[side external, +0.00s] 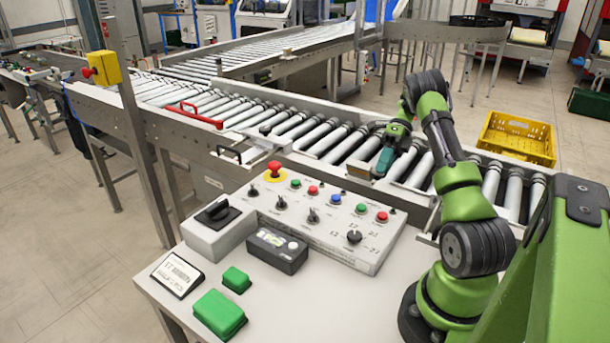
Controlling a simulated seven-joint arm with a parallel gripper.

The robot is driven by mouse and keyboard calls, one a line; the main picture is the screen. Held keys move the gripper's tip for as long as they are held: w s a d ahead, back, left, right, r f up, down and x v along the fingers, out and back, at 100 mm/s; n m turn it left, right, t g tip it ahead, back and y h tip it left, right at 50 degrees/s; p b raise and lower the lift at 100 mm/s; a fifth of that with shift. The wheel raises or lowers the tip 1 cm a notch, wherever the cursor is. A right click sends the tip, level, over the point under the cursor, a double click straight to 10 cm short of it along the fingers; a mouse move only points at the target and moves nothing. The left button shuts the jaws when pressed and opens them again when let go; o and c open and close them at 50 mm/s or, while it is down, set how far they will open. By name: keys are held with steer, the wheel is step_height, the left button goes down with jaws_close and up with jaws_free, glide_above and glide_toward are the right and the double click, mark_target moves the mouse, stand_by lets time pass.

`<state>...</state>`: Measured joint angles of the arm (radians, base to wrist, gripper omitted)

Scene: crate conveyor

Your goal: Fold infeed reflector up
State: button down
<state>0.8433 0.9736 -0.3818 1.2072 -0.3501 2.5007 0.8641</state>
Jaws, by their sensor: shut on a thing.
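My gripper (380,168), dark with teal-green parts, is low over the conveyor rollers at the near side rail, in the middle right of the side external view. It is shut on a small part there, which I take to be the infeed reflector. The jaws and my wrist hide this part, so its shape and tilt cannot be made out.
A control box (325,222) with knobs, buttons and a red emergency stop stands on the near table, close below my arm. A red bar (190,116) and a black bracket (228,153) sit along the conveyor (300,130). A yellow crate (517,140) lies beyond it.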

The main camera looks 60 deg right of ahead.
steer(key=shift+d+f+y, duration=0.1)
steer(key=shift+d+y, duration=0.2)
steer(key=shift+y, duration=0.2)
steer(key=c, duration=1.1)
jaws_free()
steer(key=shift+r, duration=0.35)
steer(key=s+a+r, duration=0.1)
steer(key=s+a, duration=0.2)
steer(key=a, duration=0.1)
steer(key=s+a+r, duration=0.2)
steer(key=s+a, duration=0.2)
steer(key=s+a+r, duration=0.1)
steer(key=s+a, duration=0.2)
steer(key=a, duration=0.1)
steer(key=shift+s+a+r, duration=0.15)
steer(key=shift+s, duration=0.05)
